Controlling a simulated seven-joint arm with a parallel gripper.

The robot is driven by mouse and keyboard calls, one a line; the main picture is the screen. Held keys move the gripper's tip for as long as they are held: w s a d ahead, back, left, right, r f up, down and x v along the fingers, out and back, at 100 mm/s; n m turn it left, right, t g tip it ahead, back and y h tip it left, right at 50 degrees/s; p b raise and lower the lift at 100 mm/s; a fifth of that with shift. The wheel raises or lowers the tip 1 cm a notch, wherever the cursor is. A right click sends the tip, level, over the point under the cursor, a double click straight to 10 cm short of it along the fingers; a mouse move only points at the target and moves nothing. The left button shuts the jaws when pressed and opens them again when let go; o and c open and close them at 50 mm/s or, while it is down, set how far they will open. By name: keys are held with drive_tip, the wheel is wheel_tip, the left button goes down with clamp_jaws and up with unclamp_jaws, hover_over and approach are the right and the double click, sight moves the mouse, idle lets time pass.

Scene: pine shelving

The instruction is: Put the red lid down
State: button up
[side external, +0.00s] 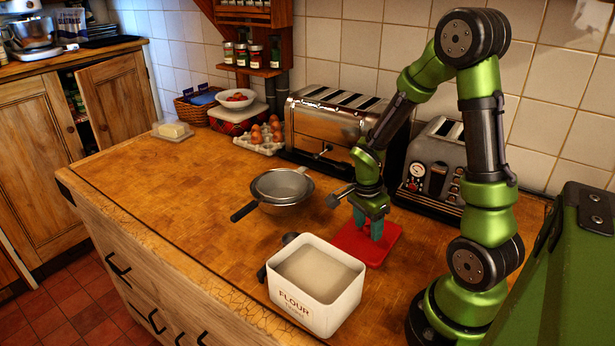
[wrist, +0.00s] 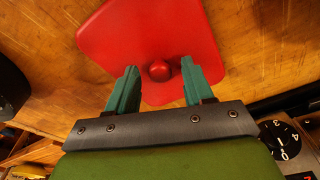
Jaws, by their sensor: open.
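The red lid (side external: 353,241) lies flat on the wooden counter, right behind the white flour tin. In the wrist view the red lid (wrist: 128,38) fills the top middle, with its round red knob (wrist: 159,70) facing up. My gripper (side external: 368,229) is low over the lid, pointing down. In the wrist view my gripper (wrist: 157,78) has its two green fingers apart, one on each side of the knob, with gaps between. The flour tin (side external: 316,306) is open and shows pale flour inside.
A metal sieve (side external: 282,187) with dark handles stands left of the lid. A long toaster (side external: 325,125) and a second toaster (side external: 434,163) line the wall behind. An egg carton (side external: 263,138) is further back.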

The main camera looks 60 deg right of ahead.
sight(361, 238)
wheel_tip(361, 238, up, 11)
drive_tip(key=a, duration=0.2)
drive_tip(key=a+r+n+t+y, duration=0.1)
drive_tip(key=a+r+n+t, duration=0.3)
drive_tip(key=a+n, duration=0.4)
drive_tip(key=s+a+r+n+t+y, duration=0.1)
drive_tip(key=a+r+n+t+y, duration=0.1)
drive_tip(key=a+r+n, duration=0.5)
drive_tip(key=a+n+t, duration=0.1)
drive_tip(key=n, duration=0.2)
drive_tip(key=shift+s+n+t+y, duration=0.25)
drive_tip(key=shift+n+t+y, duration=0.05)
drive_tip(key=shift+t, duration=0.1)
